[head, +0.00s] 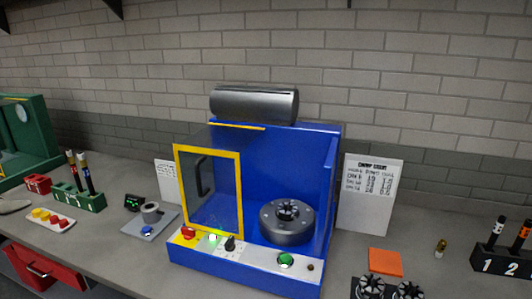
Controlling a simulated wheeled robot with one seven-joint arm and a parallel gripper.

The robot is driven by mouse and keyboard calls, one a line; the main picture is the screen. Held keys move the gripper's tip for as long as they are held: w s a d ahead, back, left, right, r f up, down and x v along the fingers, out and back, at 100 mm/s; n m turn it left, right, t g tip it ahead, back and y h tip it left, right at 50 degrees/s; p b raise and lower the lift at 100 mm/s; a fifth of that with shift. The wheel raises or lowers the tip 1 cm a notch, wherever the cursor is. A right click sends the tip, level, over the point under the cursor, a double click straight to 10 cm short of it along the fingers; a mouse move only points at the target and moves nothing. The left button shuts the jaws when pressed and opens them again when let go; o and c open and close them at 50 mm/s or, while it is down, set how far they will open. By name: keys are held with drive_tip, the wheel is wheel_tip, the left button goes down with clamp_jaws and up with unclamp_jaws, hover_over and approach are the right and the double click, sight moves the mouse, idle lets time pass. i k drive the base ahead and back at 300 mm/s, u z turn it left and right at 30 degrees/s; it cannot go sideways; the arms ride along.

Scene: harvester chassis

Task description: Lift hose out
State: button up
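No hose can be made out in the head view. A blue machine (333,190) stands on the grey bench, with a yellow-framed window door (240,190) on its left half. In its open right half sits a round dark metal chuck (287,222). A dark cylinder (254,103) lies on top of the machine. Its front panel has a red knob (188,232), a lit green light (213,238), a black knob (230,243) and a green button (286,260). My gripper is not in view.
An orange pad (385,261), dark round parts (370,286) and a numbered black block (503,262) lie right.

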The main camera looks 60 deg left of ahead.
sight(71, 158)
drive_tip(key=u, duration=0.05)
drive_tip(key=k, duration=0.8)
drive_tip(key=u, duration=3.35)
drive_tip(key=i, duration=1.4)
drive_tip(key=u, duration=0.45)
drive_tip(key=i, duration=0.65)
drive_tip(key=u, duration=0.45)
drive_tip(key=i, duration=1.1)
drive_tip(key=z, duration=0.55)
